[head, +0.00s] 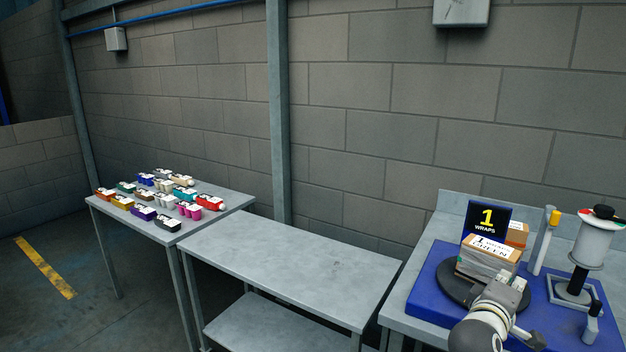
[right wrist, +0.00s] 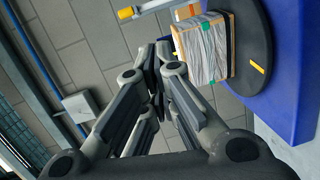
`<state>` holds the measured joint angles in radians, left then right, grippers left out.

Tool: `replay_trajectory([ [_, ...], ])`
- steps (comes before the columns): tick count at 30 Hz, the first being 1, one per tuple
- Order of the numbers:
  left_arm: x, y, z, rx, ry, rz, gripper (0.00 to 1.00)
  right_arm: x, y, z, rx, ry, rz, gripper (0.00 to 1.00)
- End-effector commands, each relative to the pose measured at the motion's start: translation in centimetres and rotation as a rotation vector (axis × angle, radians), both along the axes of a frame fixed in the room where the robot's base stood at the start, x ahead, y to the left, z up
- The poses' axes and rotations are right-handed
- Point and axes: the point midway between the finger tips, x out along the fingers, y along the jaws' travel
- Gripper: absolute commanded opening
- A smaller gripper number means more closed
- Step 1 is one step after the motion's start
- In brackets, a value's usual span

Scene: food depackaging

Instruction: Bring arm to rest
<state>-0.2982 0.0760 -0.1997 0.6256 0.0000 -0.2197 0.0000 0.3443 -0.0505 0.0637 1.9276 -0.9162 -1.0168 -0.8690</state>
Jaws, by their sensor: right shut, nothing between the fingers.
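My right gripper (head: 512,285) shows at the lower right of the head view, in front of a wrapped box. In the right wrist view its fingers (right wrist: 158,58) are together, with nothing between them. The box (head: 487,267), with a printed top and clear wrap round its sides, sits on a dark round turntable (head: 452,288). In the right wrist view the box (right wrist: 207,50) is just to the right of the fingers, and I cannot tell the exact gap. My left arm and gripper are not in view.
The turntable stands on a blue base (head: 427,283) on a grey bench, by a "1 WRAPS" sign (head: 486,222) and a wrap roll on a stand (head: 595,245). The middle table (head: 290,262) is bare. Several coloured packs (head: 160,197) stand on the left table (head: 232,198).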

Motion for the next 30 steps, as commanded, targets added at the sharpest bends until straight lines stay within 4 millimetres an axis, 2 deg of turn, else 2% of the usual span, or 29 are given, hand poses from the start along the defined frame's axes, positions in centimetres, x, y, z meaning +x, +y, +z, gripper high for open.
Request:
replay_trajectory([
  [8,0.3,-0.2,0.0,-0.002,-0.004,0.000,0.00,-3.3,1.7,-6.8,0.218,0.022,0.032,0.00],
  [11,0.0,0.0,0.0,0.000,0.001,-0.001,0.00,-5.4,2.8,-10.2,0.339,0.043,0.041,0.00],
  [15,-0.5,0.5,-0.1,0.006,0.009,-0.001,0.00,-10.3,5.5,-16.2,0.571,0.102,0.037,0.00],
  [17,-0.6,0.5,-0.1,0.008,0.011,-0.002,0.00,-12.7,7.0,-18.5,0.677,0.134,0.028,0.00],
  [21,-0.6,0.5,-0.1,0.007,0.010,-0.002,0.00,-18.9,10.5,-23.0,0.907,0.229,-0.017,0.00],
  [24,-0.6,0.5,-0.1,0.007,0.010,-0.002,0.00,-22.9,12.7,-25.0,1.038,0.296,-0.061,0.00],
  [30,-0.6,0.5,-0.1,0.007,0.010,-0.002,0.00,-29.7,16.3,-27.0,1.226,0.416,-0.150,0.00],
])
